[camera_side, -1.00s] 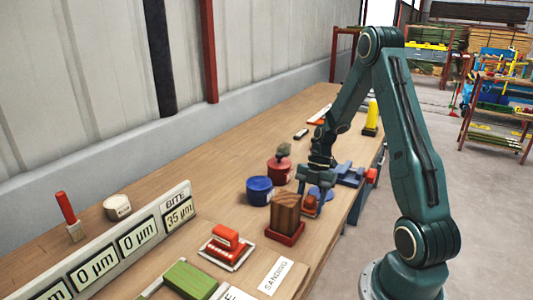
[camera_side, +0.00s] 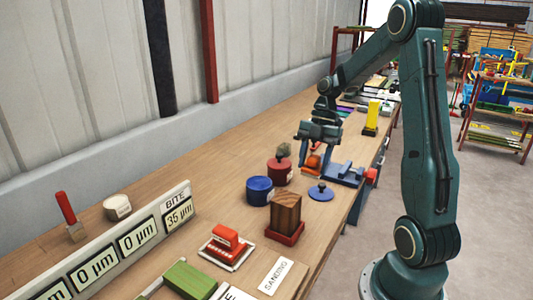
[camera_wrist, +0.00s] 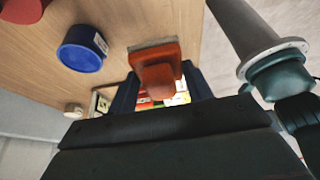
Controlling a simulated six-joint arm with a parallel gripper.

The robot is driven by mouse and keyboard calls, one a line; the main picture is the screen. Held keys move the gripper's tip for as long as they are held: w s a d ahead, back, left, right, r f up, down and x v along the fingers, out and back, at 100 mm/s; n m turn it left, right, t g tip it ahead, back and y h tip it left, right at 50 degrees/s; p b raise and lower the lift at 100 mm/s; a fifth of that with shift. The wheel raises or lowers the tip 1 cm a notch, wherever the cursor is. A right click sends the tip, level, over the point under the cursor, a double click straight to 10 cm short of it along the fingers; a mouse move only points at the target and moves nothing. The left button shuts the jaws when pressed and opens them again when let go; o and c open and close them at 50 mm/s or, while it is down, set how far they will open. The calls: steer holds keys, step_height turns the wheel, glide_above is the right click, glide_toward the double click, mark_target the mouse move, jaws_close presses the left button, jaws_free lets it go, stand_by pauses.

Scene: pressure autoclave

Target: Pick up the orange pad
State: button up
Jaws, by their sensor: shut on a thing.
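The orange pad (camera_side: 314,160) is between the fingers of my gripper (camera_side: 314,154) in the side view. It is near the red pot and the blue vise, and appears to be held above the bench. In the wrist view the orange pad (camera_wrist: 156,68) sits between the two dark fingers of my gripper (camera_wrist: 158,92), with a greyish layer along its far edge. My gripper is shut on it. The fingers partly hide the pad in the side view.
A red pot (camera_side: 280,172), a blue pot (camera_side: 259,191), a blue disc with a knob (camera_side: 320,193) and a blue vise (camera_side: 345,174) stand close by. A wooden block (camera_side: 286,212) is nearer.

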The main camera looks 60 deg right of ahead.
mark_target(314, 157)
steer(key=shift+r, duration=3.15)
steer(key=o, duration=0.5)
steer(key=shift+c, duration=0.2)
steer(key=c, duration=0.4)
